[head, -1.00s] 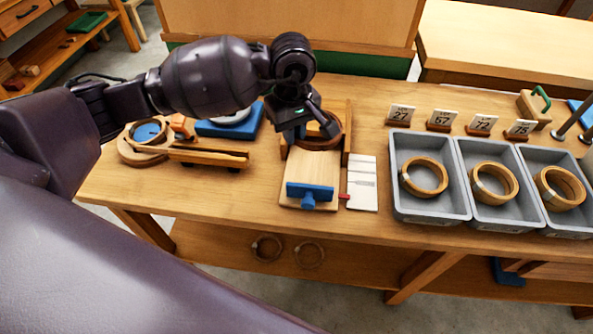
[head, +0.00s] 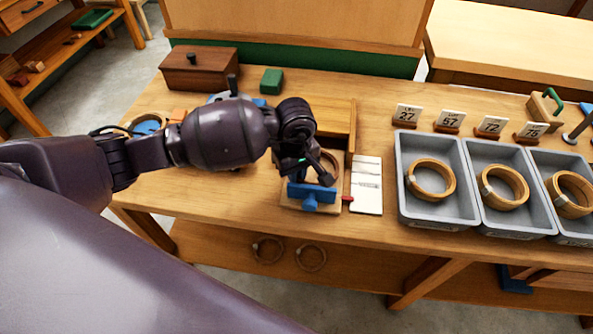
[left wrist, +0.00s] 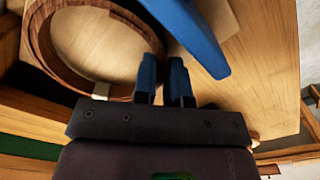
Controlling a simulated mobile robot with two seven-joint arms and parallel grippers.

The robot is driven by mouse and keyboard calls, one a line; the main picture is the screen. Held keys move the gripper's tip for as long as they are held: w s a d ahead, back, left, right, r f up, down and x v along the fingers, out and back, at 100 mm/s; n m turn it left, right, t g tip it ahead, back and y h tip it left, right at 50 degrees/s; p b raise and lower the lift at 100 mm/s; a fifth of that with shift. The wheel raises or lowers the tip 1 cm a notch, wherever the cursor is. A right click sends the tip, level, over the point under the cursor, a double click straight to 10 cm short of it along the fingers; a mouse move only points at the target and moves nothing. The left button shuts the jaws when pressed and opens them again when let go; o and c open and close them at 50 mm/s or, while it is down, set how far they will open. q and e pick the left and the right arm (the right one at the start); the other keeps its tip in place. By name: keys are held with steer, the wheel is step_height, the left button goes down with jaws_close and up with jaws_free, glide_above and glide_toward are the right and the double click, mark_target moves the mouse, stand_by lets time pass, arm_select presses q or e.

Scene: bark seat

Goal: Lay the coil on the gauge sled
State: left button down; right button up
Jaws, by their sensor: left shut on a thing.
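The coil is a dark brown ring; in the left wrist view the coil (left wrist: 42,48) lies left of the fingers, its near rim at the fingertips. It shows only partly in the head view (head: 331,160), behind my gripper. My left gripper (left wrist: 164,72) is shut on its rim. In the head view, my left gripper (head: 308,175) is over the gauge sled (head: 289,204), a pale wooden board, close behind its blue block (head: 311,196). I cannot tell whether the coil touches the board. My right gripper is out of view.
A white scale card (head: 367,186) with a red pointer is right of the sled. Grey bins (head: 403,211) with lighter coils stand farther right, numbered signs (head: 407,115) behind them. A brown box (head: 200,70) and green block (head: 271,81) are at the back left.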

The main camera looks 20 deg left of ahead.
arm_select(q)
steer(key=shift+f, duration=0.25)
steer(key=c, duration=1.2)
jaws_free()
steer(key=shift+r, duration=0.1)
steer(key=shift+o, duration=0.2)
steer(key=shift+w+r, duration=0.1)
steer(key=shift+r, duration=0.35)
step_height(320, 180, up, 11)
steer(key=p, duration=0.1)
steer(key=shift+r+p, duration=0.2)
steer(key=shift+p, duration=0.1)
